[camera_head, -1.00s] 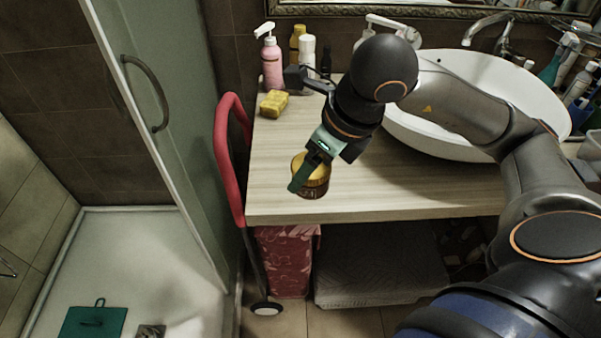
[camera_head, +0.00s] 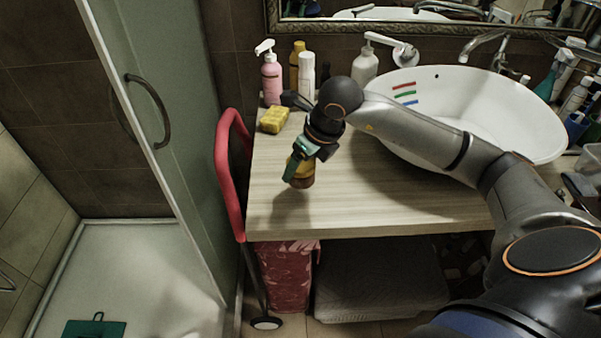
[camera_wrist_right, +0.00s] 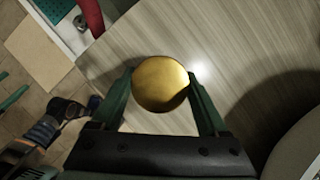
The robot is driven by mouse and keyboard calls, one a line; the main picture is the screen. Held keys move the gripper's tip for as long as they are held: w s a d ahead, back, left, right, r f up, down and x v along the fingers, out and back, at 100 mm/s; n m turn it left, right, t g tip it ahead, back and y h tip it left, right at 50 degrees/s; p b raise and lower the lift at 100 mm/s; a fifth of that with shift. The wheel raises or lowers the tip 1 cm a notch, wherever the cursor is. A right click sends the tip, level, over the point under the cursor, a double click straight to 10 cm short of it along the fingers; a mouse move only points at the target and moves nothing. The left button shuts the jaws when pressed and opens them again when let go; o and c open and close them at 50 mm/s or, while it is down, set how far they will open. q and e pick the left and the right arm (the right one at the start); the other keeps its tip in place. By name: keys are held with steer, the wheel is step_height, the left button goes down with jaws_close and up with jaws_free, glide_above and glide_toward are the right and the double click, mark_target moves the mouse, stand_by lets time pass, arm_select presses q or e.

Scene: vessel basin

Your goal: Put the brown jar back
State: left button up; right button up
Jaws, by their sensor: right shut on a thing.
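The brown jar (camera_head: 304,181) with a yellow-gold lid is in my right gripper (camera_head: 297,168), above the left part of the wooden counter (camera_head: 360,205). A shadow lies on the counter below it. In the right wrist view the round gold lid (camera_wrist_right: 160,84) sits between the two green fingers of my right gripper (camera_wrist_right: 161,92), which are shut on the jar. The jar's body is mostly hidden under the lid there. My left gripper is not in view.
A yellow sponge (camera_head: 273,119), a pink pump bottle (camera_head: 271,78) and a white bottle (camera_head: 306,77) stand at the counter's back left. A white pump bottle (camera_head: 365,66) stands by the white basin (camera_head: 470,105). The counter's front is clear. A red handle (camera_head: 222,165) runs along its left edge.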

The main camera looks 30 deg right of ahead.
mark_target(301, 175)
steer(key=shift+w+d+f, duration=0.1)
steer(key=shift+w+f, duration=0.15)
steer(key=shift+w+d+f, duration=0.1)
steer(key=shift+w+f, duration=0.1)
steer(key=shift+f, duration=1.55)
steer(key=shift+f, duration=0.2)
steer(key=o, duration=1.4)
steer(key=shift+r, duration=0.2)
steer(key=shift+s+r+p, duration=0.1)
steer(key=shift+r+p, duration=0.15)
steer(key=shift+p, duration=0.05)
steer(key=v, duration=1.1)
steer(key=shift+s+d+r, duration=0.1)
steer(key=shift+s+r, duration=0.1)
steer(key=shift+s, duration=0.05)
